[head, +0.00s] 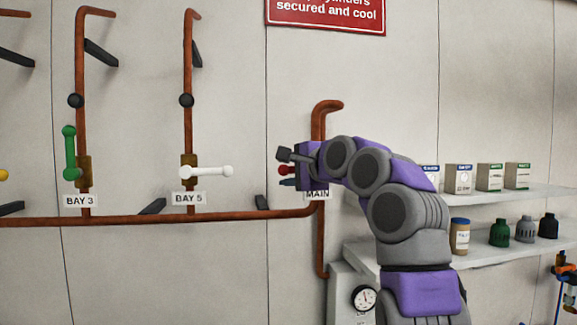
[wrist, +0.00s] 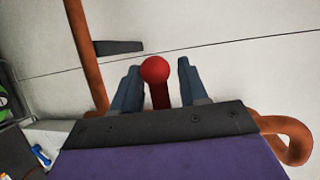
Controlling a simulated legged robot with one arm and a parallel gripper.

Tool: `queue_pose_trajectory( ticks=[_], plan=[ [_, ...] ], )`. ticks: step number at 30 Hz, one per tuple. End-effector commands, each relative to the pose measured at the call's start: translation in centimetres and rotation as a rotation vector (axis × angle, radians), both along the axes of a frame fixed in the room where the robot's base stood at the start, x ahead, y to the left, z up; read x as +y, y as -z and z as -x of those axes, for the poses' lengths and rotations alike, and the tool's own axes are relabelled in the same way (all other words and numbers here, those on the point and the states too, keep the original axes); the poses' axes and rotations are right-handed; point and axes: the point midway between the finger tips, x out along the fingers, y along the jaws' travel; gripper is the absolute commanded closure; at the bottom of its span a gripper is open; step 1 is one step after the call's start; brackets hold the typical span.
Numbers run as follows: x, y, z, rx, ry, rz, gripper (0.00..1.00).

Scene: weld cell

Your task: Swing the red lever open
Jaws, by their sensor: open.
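The red lever (head: 286,170) shows in the head view as a small red end at the MAIN pipe, mostly hidden behind my gripper. In the wrist view its round red knob and short shaft (wrist: 156,72) stand between my two fingers. My gripper (head: 285,169) is open, with one finger on each side of the lever. In the wrist view a gap shows between the lever and each finger of my gripper (wrist: 156,85). The lever's pivot and valve body are hidden by my gripper and arm. The MAIN label (head: 317,194) is partly covered.
A green lever (head: 69,153) points up at BAY 3, and a white lever (head: 207,171) points right at BAY 5. A copper pipe (head: 230,216) runs along the wall below. Shelves (head: 480,252) with boxes and bottles stand to the right, near a gauge (head: 364,298).

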Motion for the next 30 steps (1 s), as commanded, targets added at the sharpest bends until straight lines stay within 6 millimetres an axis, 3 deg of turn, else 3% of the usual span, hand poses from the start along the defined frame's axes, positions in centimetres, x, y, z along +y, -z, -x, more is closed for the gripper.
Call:
queue_pose_trajectory(
  ticks=[10,23,30],
  plan=[
    [0.23,0.17,-0.31,0.001,0.001,0.001,0.58],
    [0.18,0.23,-0.32,0.003,0.0,0.001,0.99],
    [0.14,0.28,-0.33,0.004,0.0,0.001,1.0]
  ],
)
